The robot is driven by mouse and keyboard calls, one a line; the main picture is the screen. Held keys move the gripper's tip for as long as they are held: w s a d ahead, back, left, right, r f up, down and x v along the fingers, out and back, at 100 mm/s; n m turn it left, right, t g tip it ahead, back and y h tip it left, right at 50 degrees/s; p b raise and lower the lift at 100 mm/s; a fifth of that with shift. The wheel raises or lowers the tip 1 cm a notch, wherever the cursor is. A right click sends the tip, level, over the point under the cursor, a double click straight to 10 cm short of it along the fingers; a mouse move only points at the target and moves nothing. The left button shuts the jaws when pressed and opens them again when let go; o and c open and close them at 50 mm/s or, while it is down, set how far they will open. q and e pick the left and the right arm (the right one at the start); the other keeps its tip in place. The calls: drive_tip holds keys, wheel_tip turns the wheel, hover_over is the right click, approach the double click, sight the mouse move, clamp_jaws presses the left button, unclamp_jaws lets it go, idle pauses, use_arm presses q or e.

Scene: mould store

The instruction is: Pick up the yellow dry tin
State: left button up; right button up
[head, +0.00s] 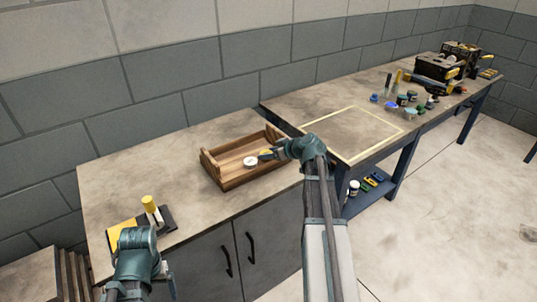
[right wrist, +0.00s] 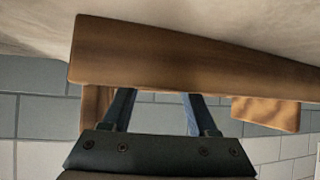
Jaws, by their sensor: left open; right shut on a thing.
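The wooden tray (head: 228,180) stands on the near counter, and its wall (right wrist: 180,55) crosses the right wrist view. My right gripper (head: 266,154) reaches into the tray and is shut on a small yellow thing (head: 264,151), which looks like the yellow tin but is mostly hidden by the fingers. In the right wrist view the fingers pass behind the tray wall, so their tips and what they hold are hidden. A white round thing (head: 250,161) lies in the tray just left of the fingertips. My left gripper (head: 167,279) is open in front of the counter's near edge, small in view.
A yellow-topped white cylinder (head: 150,206) stands on the counter's left by a dark flat piece (head: 166,219) and a yellow piece (head: 120,236). To the right, a workbench (head: 345,118) has a pale outlined square, with small jars, tools and a black toolbox (head: 436,68) beyond it.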

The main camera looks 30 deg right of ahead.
wheel_tip(320, 180, up, 10)
drive_tip(key=p, duration=0.9)
